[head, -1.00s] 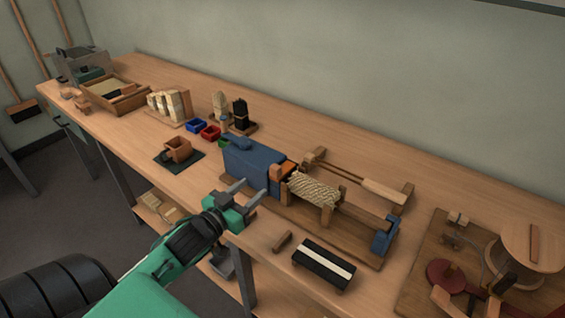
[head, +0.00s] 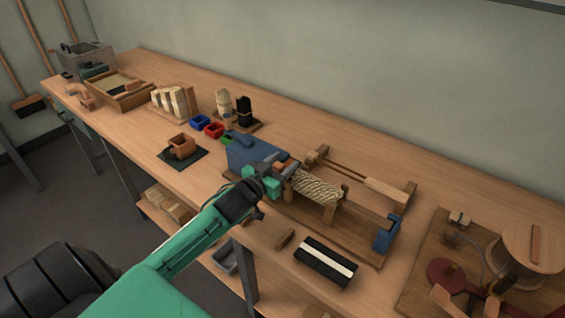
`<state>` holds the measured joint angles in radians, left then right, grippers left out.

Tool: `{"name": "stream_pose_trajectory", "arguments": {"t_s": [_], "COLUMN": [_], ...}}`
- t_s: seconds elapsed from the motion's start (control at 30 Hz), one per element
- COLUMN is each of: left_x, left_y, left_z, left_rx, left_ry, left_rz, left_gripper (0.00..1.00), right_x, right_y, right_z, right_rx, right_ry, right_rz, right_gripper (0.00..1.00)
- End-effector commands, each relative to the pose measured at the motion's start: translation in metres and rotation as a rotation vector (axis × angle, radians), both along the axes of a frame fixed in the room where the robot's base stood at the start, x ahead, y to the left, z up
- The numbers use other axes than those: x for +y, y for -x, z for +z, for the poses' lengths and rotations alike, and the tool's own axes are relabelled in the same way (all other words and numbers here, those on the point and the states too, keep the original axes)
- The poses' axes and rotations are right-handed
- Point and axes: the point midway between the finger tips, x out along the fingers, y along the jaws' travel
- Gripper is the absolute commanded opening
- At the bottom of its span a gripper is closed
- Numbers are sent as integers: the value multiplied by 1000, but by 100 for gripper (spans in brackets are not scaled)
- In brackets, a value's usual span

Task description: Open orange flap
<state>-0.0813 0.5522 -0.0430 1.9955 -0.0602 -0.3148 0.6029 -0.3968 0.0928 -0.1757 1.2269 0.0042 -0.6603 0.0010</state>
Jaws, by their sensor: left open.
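The orange flap (head: 280,167) is on the right end of the blue box (head: 247,152) of the wooden rig, beside the rope-wrapped part. Only a small patch of it shows, because my left gripper covers the rest. My left gripper (head: 286,165) is open, with its grey fingers at the flap, one on each side of the orange patch in the picture. I cannot tell whether they touch it. My right gripper is not in view.
The rope-wrapped part (head: 318,187) and its wooden posts stand close to the right of the gripper. A black-and-white block (head: 325,262) lies in front. Blue (head: 199,121) and red (head: 214,130) bins stand behind left. A wooden board with a round drum (head: 530,250) is at the right.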

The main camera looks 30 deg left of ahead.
Motion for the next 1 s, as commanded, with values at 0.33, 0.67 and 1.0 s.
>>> {"name": "stream_pose_trajectory", "arguments": {"t_s": [0.33,0.67,1.0], "left_x": [0,0,0], "left_y": [-3,-3,-7], "left_z": [-1,0,3], "left_rx": [1,1,14], "left_ry": [0,0,-1], "left_rz": [0,0,0], "left_gripper": [48,0,0], "right_x": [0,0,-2], "right_y": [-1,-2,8], "right_z": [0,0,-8], "right_rx": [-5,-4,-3], "right_ry": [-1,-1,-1], "right_rz": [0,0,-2], "right_gripper": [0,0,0]}}
